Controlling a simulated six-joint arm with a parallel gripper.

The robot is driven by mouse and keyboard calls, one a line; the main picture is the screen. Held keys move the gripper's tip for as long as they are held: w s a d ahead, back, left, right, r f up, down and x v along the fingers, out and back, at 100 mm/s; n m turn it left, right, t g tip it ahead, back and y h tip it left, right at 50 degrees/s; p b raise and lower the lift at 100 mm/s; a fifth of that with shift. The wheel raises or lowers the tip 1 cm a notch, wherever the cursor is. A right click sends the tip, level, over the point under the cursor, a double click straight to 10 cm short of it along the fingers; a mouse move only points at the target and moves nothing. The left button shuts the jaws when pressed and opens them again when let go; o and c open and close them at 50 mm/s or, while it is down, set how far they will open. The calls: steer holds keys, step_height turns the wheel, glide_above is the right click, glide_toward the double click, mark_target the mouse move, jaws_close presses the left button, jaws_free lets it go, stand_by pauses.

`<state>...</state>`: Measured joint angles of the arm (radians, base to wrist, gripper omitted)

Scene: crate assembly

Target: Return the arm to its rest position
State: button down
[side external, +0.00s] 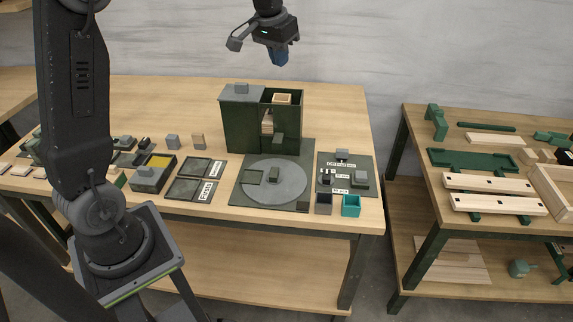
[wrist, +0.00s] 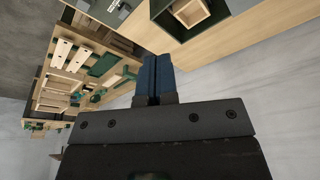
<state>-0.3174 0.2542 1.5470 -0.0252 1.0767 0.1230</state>
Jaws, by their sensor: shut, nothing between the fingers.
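My gripper (side external: 280,57) hangs in the air above and behind the table, over the right part of the dark green cabinet (side external: 235,125), well clear of it. Its blue fingers are shut together with nothing between them. In the wrist view the blue fingertips (wrist: 154,72) meet in the middle, pointing past the table edge. The cabinet's open right top holds a small wooden box (side external: 283,98), which also shows in the wrist view (wrist: 190,12). My arm's base stands at the left front of the side view.
The wooden table (side external: 150,95) carries a round grey disc (side external: 290,185) on a dark plate, labelled trays (side external: 202,168), a teal cup (side external: 351,206) and small blocks. A second table (side external: 420,190) at right holds planks and green parts. A grey wall stands behind; the air around my gripper is free.

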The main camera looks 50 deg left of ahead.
steer(key=s+d+r+m+t, duration=0.1)
steer(key=s+d+r, duration=0.2)
steer(key=s+d, duration=0.9)
steer(key=s+d+f, duration=0.1)
steer(key=s+f, duration=0.1)
steer(key=s, duration=0.5)
steer(key=s+d+f+m+t, duration=0.1)
steer(key=s+f, duration=0.2)
steer(key=s, duration=0.4)
steer(key=shift+d+t+h, duration=0.3)
